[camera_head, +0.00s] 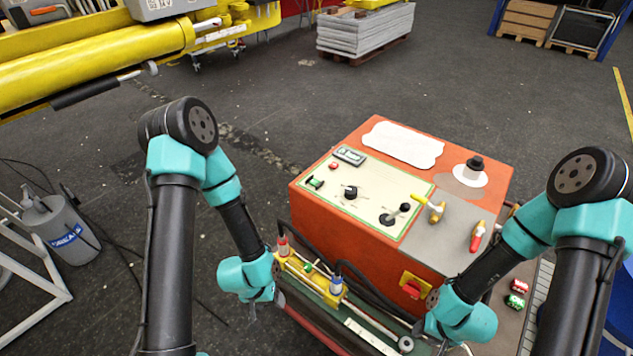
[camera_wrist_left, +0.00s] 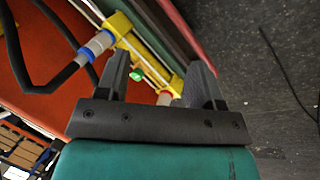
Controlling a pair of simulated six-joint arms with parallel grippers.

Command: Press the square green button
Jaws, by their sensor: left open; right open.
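A green, squarish button (camera_head: 315,183) sits at the left side of the pale control panel (camera_head: 370,222) on the orange box. A round-looking green button (camera_head: 308,267) is on the yellow bar (camera_head: 322,284) below it, and this button also shows in the left wrist view (camera_wrist_left: 137,74). Small green and red blocks (camera_head: 515,300) lie at the lower right. My left gripper (camera_wrist_left: 160,75) is open and empty, its fingers near the yellow bar. In the head view it is mostly hidden at the lower left of the box. My right gripper (camera_head: 455,348) is open at the bottom edge, partly cut off.
The orange box (camera_head: 350,255) has black knobs, yellow and red valve handles (camera_head: 478,237) and a red switch (camera_head: 412,289) on its front. Dark hoses run from the yellow bar. A yellow boom (camera_head: 90,65) crosses the upper left. Air above the panel is clear.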

